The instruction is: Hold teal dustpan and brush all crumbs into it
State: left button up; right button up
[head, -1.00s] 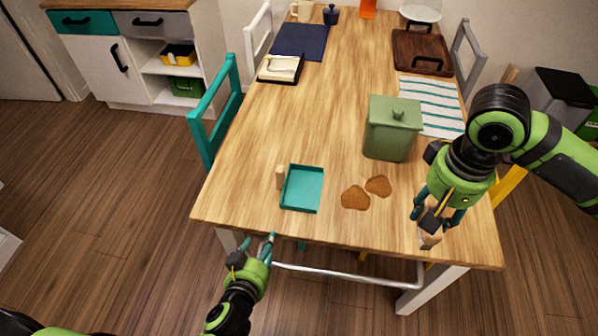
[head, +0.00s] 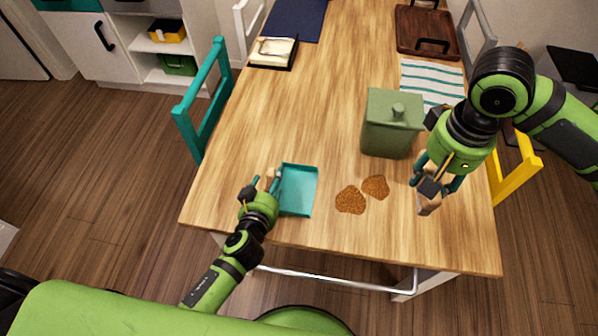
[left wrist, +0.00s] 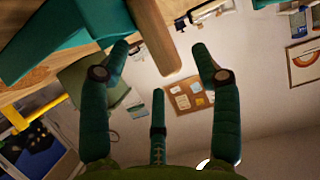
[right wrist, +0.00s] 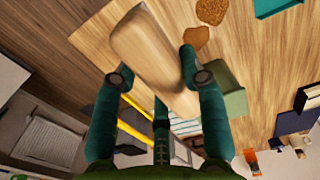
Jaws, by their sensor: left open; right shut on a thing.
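The teal dustpan (head: 299,190) lies on the wooden table near its front left edge. Its wooden handle (left wrist: 153,38) stands between the open fingers of my left gripper (left wrist: 160,60), which also shows in the head view (head: 263,182). The fingers look apart from the handle. Two brown crumb patches, one (head: 350,200) and another (head: 375,187), lie right of the dustpan. My right gripper (head: 434,186) is shut on the wooden brush (right wrist: 150,45) at the right of the table. The brush's bristles cannot be made out.
A green canister (head: 391,125) stands behind the crumbs. A striped cloth (head: 432,82) and a brown tray (head: 428,32) lie farther back. A teal chair (head: 203,100) is at the left side, a yellow chair (head: 517,172) at the right. The table's middle left is clear.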

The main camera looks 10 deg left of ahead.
aim_at(272, 180)
pick_arm(q)
jog(key=shift+x, duration=1.85)
jog(key=c, duration=1.3)
jog(key=shift+o, duration=0.2)
jog(key=shift+s, duration=0.1)
grip_shut()
jog(key=shift+o, duration=2.1)
grip_release()
grip_shut()
